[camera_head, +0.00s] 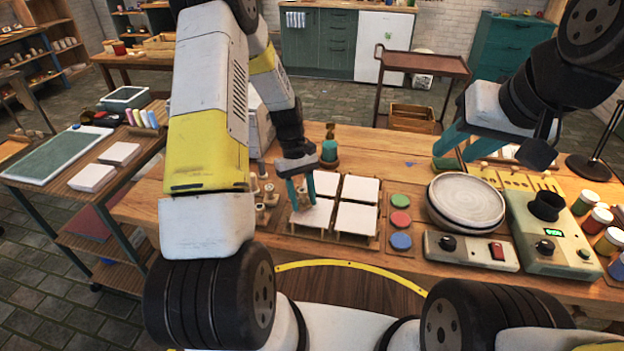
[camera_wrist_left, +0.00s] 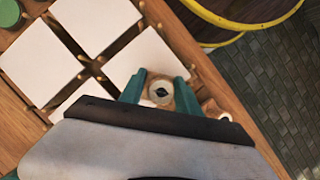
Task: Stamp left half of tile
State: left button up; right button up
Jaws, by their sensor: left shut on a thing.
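Several square white tiles lie in a wooden rack, including the front-left tile (camera_head: 315,217) and the front-right tile (camera_head: 355,218). My left gripper (camera_head: 301,196) points down over the left side of the front-left tile. In the left wrist view its teal fingers are shut on a stamp (camera_wrist_left: 160,91) with a round wooden top and dark centre mark. The stamp's face is hidden, so I cannot tell whether it touches the tile. Green (camera_head: 400,201), red (camera_head: 400,220) and blue (camera_head: 401,241) ink pads lie right of the rack. My right gripper (camera_head: 468,143) is open and empty.
Small stamps (camera_head: 268,192) stand left of the rack. Stacked grey plates (camera_head: 466,203), a switch box (camera_head: 470,252) and a green machine (camera_head: 550,235) occupy the table's right side.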

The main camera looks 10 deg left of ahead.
pick_arm(q)
jog(key=shift+r, duration=3.25)
